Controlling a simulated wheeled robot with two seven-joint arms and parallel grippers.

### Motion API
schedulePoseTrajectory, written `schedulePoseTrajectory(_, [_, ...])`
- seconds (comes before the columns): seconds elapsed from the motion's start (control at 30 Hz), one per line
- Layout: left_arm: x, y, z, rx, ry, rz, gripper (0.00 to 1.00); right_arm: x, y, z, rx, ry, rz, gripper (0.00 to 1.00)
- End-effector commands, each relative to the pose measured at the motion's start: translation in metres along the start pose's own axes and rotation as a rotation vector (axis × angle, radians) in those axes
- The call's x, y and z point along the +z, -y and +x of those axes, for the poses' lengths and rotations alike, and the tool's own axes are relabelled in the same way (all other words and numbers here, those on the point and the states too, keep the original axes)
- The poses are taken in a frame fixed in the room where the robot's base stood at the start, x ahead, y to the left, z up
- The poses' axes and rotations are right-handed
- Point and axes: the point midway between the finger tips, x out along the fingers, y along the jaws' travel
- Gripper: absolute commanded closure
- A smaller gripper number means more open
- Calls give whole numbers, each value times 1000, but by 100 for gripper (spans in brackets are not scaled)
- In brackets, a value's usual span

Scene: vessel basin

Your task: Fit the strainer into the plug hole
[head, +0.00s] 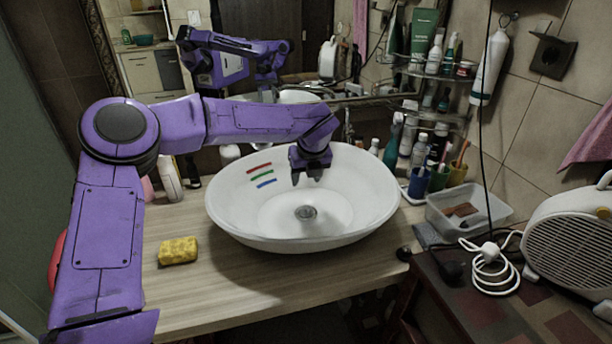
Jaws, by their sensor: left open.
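The white oval basin (235,222) stands on the wooden counter. A small round grey metal piece (306,213) sits at the bottom of the basin, where the plug hole is. I cannot tell at this size whether it is the strainer seated in the hole or only the drain fitting. My left gripper (307,180) hangs over the basin, fingers pointing down, open and with nothing seen between them. It is above the metal piece and apart from it. My right gripper is not in view.
A yellow sponge (178,251) lies on the counter left of the basin. Bottles (419,150), a blue cup (419,182) and a clear plastic tub (467,212) crowd the right side. A mirror stands behind. The counter in front of the basin is clear.

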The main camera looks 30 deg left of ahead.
Motion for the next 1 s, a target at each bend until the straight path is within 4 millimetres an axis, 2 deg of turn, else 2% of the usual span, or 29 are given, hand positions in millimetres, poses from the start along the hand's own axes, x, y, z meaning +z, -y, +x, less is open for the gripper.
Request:
schedulePoseTrajectory(0.27, [2, 0, -4, 0, 0, 0, 48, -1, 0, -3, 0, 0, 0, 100])
schedulePoseTrajectory(0.67, [27, 0, -65, 0, 0, 0, 48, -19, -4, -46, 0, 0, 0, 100])
schedulePoseTrajectory(1.0, [27, 0, -64, 0, 0, 1, 48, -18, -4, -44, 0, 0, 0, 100])
